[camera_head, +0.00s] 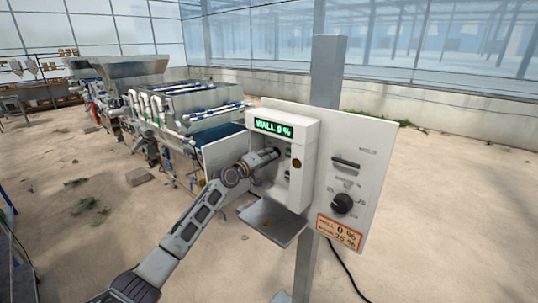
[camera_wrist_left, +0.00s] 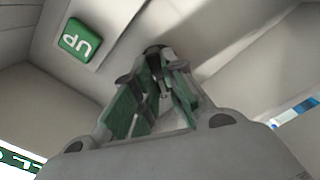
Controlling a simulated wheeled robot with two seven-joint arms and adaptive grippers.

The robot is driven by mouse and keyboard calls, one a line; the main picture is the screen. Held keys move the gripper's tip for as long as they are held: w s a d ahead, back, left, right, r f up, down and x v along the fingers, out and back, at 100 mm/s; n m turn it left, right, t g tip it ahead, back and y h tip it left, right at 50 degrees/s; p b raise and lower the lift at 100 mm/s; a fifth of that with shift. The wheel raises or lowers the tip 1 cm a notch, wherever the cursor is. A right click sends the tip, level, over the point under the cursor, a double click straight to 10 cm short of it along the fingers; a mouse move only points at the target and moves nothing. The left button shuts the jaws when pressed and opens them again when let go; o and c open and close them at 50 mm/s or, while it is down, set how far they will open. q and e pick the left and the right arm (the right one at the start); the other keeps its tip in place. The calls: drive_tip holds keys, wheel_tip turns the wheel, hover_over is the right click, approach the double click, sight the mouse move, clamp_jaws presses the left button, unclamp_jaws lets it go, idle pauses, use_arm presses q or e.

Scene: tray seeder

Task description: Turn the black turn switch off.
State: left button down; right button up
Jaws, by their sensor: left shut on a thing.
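A black round turn switch (camera_head: 342,203) with marks around it sits on the white panel at the right in the head view. My left gripper (camera_head: 274,155) is at the front of the white control box (camera_head: 301,133), left of and apart from that round switch. In the left wrist view my left gripper (camera_wrist_left: 158,62) has green-lined fingers closing at a small dark part on the box front. The fingers hide most of this part. My right gripper is not in view.
The box display (camera_head: 273,128) reads WALL 0 %. A black bar handle (camera_head: 345,163) is above the round switch, and an orange-edged label (camera_head: 339,232) is below it. A grey shelf (camera_head: 270,221) juts out under the box. A grey post (camera_head: 328,75) carries the panel.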

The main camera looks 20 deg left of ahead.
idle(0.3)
use_arm(q)
drive_tip(key=c, duration=1.5)
unclamp_jaws()
drive_tip(key=shift+a, duration=0.1)
drive_tip(key=shift+v, duration=5.95)
